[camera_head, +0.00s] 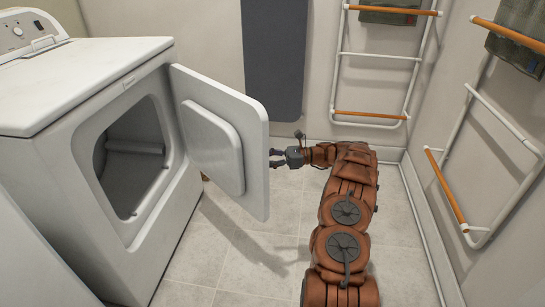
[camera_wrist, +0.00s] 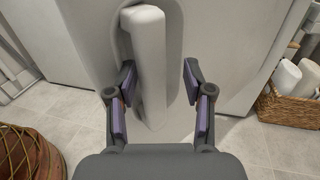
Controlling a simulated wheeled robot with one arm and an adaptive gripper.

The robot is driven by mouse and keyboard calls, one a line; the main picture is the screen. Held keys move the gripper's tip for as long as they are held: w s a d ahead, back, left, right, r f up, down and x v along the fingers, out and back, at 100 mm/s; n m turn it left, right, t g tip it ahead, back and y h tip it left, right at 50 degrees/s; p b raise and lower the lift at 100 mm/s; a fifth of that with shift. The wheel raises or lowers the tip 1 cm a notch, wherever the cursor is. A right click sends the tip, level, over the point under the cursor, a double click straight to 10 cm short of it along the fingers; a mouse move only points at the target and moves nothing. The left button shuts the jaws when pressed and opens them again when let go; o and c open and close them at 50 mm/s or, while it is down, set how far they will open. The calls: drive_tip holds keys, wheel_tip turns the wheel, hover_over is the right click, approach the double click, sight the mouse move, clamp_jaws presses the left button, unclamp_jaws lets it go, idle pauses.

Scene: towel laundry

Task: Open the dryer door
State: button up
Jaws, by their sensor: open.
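The white dryer (camera_head: 75,120) stands at the left in the head view, with its dark drum opening showing. Its door (camera_head: 222,135) stands swung wide open, out from the front. My gripper (camera_head: 274,158) is at the door's outer side, by its free edge. In the wrist view a pale upright handle (camera_wrist: 150,60) on the door lies between the fingers of my gripper (camera_wrist: 160,90), closer to the left finger. The fingers are open and apart. I cannot tell whether the left finger touches the handle.
A wall rack (camera_head: 385,55) stands at the back and another rack (camera_head: 490,120) at the right, both with orange bars. A grey board (camera_head: 272,60) is on the back wall. The wrist view shows a wicker basket (camera_wrist: 290,110) at right. Tiled floor lies clear below the door.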

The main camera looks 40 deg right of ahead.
drive_tip(key=v, duration=0.7)
idle(0.5)
drive_tip(key=shift+r, duration=0.1)
